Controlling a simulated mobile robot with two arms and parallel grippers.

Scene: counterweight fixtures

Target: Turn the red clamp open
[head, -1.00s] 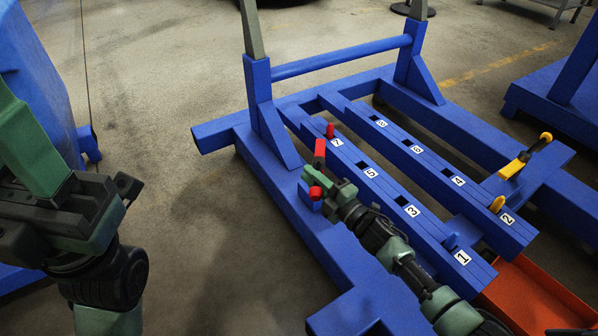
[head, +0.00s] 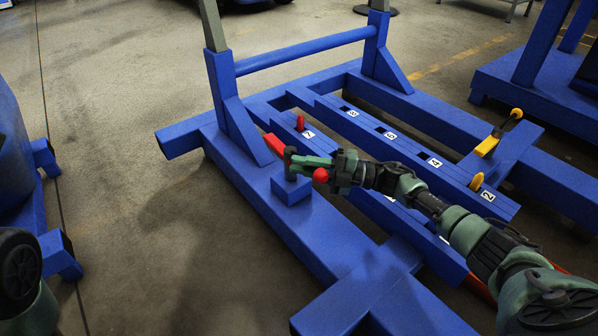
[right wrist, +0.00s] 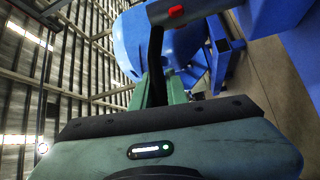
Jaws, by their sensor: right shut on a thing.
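The red clamp has a red bar (head: 274,145) and a red ball knob (head: 320,176). It sits on a small blue block (head: 291,190) on the near side rail of the blue frame. The bar slants up and left from the block, and the knob lies to the right. My right gripper (head: 296,164) is over the block, shut on the clamp, and its fingers hide most of the lever. A small red part (right wrist: 176,12) shows at the top of the right wrist view. My left gripper is out of view.
A yellow clamp (head: 487,146) stands on the far side rail. Numbered slotted beams (head: 400,150) run between the rails, with a red peg (head: 300,123) and a yellow peg (head: 476,181). Blue posts with a crossbar (head: 305,52) rise at the back.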

